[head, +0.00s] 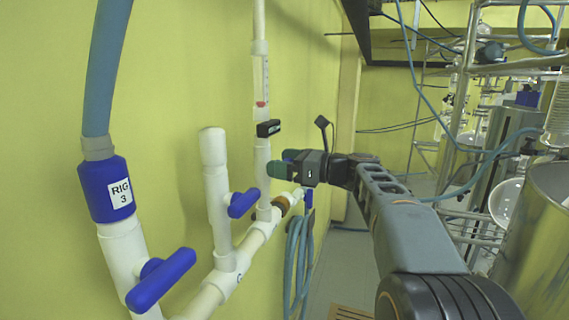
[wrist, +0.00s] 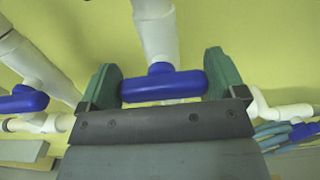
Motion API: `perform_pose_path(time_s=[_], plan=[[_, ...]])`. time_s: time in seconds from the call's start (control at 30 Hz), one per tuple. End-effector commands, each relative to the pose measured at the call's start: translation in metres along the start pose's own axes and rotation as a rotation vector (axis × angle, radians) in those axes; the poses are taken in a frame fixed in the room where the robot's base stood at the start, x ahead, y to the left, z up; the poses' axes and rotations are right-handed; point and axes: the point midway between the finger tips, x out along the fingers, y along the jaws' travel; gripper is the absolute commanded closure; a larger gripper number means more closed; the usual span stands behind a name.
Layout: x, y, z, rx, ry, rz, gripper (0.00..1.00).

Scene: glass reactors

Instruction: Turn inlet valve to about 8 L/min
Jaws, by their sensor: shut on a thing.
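My gripper (head: 283,163) is at the white vertical pipe on the yellow wall. In the wrist view its two green fingers (wrist: 163,76) stand at the two ends of a blue valve handle (wrist: 165,86) and are shut on it. The handle lies crosswise to its white pipe (wrist: 155,30). In the head view the gripper hides most of this handle. Above, on the same pipe line, is a clear flow tube (head: 261,78) with a red float (head: 262,104) low in it. Its scale is too small to read. A small black display box (head: 268,128) sits just below.
Two other blue handles, one on the short capped pipe (head: 244,203) and one nearer (head: 160,278), are to the left. A blue fitting labelled RIG 3 (head: 106,190) carries a thick hose. A coiled blue hose (head: 298,265) hangs below my gripper. Steel vessels and racks stand right.

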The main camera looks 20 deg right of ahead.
Motion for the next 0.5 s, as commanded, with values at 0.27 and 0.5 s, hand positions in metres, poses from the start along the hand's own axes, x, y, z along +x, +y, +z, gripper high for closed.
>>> perform_pose_path(time_s=[0.27,0.5], plan=[[0.0010,0.0022,-0.0030,-0.107,0.001,0.002,0.34],[0.0013,0.0046,-0.0050,-0.309,0.001,0.003,0.34]])
